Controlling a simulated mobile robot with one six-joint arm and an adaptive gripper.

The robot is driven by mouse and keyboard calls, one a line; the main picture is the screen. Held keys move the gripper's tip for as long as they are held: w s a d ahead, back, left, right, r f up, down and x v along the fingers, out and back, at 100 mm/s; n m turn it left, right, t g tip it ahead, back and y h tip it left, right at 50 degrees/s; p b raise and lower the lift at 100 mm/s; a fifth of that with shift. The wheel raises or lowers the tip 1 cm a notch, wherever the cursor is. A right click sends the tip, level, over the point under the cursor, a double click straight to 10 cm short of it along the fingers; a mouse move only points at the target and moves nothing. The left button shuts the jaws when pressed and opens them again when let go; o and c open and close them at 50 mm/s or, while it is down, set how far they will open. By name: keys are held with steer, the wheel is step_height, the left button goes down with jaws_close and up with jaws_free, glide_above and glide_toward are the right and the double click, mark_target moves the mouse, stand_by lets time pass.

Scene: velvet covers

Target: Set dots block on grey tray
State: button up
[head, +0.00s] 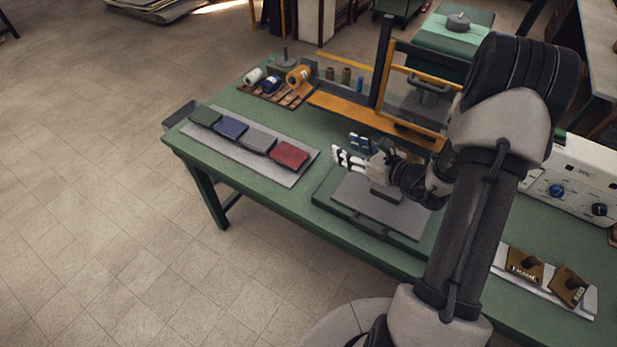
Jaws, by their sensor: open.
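Two brown blocks with dark knobs sit on a pale board at the lower right. The left block (524,265) reads "FRAME". The other block (570,287) stands tilted in the picture beside it; its marking is too small to read, so I cannot tell if it is the dots block. A grey tray (258,139) sits in a row of coloured trays at the table's left, between a blue and a red one. My gripper (353,153) is open, above a grey plate at mid-table, right of the red tray and far from the blocks. I see nothing held.
The green table (292,199) also carries the grey plate (380,205), an orange frame (410,95) behind it, and a rack of spools (283,92) at the back left. A white control box (575,175) stands at the right. My arm hides part of the right side.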

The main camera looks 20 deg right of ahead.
steer(key=s+a+n+g+y+b, duration=0.1)
steer(key=s+a+n+g+y, duration=0.1)
steer(key=a, duration=0.4)
steer(key=s+a+f+n+g+y+b, duration=0.1)
steer(key=a+n+y, duration=0.2)
steer(key=a, duration=0.4)
steer(key=shift+s+f+g+b, duration=0.25)
steer(key=shift+s+g+b, duration=0.1)
steer(key=shift+s+g, duration=0.05)
